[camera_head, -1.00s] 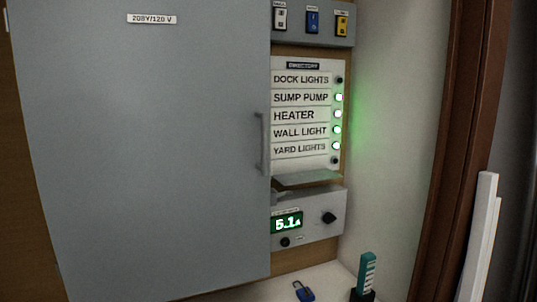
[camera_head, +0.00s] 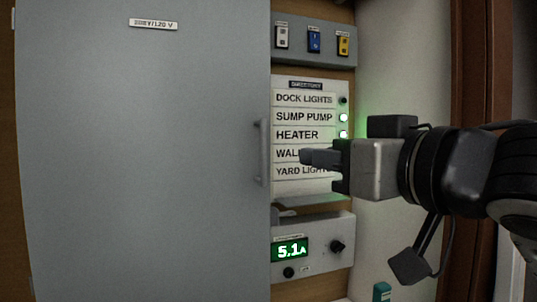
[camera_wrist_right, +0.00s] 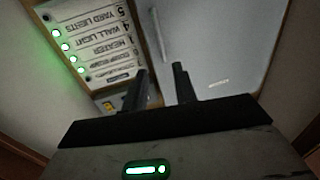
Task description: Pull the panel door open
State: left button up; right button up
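The grey panel door (camera_head: 140,160) fills the left of the head view and looks shut. Its upright bar handle (camera_head: 262,152) is near its right edge. The door also shows in the right wrist view (camera_wrist_right: 215,45). My right gripper (camera_head: 308,157) comes in from the right, in front of the directory, with its fingertips a short way right of the handle and not touching it. In the wrist view its two fingers (camera_wrist_right: 160,72) stand apart with nothing between them. My left gripper is not in view.
Right of the door are a directory (camera_head: 302,105) with green lights, coloured switches (camera_head: 314,40) above it, and a meter box (camera_head: 312,247) reading 5.1 A below. A brown frame (camera_head: 475,70) stands at right.

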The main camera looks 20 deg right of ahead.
jog(key=p, duration=0.7)
send_near(265, 149)
pick_arm(q)
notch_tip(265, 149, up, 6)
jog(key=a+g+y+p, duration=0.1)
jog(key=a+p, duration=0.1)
jog(key=p, duration=0.5)
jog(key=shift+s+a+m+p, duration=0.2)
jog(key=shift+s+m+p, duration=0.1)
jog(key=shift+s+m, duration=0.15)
pick_arm(e)
jog(key=x, duration=1)
jog(key=shift+w, duration=0.35)
grip_shut()
